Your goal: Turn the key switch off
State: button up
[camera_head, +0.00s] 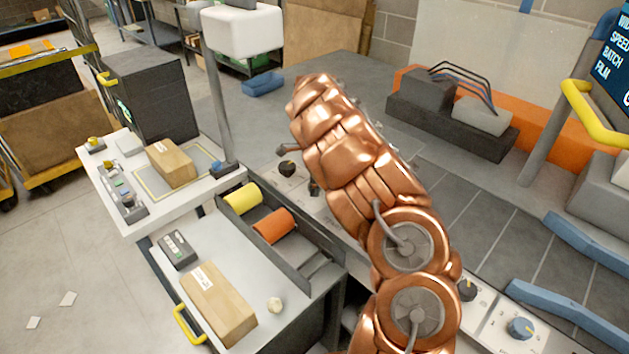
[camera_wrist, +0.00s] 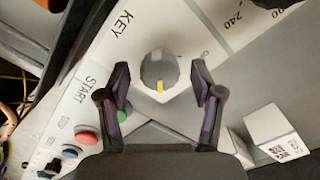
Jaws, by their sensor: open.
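The key switch (camera_wrist: 159,68) is a round grey knob with a yellow mark at its lower edge in the wrist view. It sits on a white panel beside the printed word KEY. My gripper (camera_wrist: 160,78) is open, with one dark finger on each side of the knob. Gaps show between the fingers and the knob, so neither finger appears to touch it.
A green button (camera_wrist: 124,112) lies close to the left finger, and a red button (camera_wrist: 87,135) is farther left. A white labelled box (camera_wrist: 275,132) is at lower right. In the head view, a blue knob (camera_head: 520,327) is right of my arm.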

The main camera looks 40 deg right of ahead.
jog(key=shift+f, duration=0.1)
jog(key=c, duration=1.1)
jog(key=shift+c, duration=0.2)
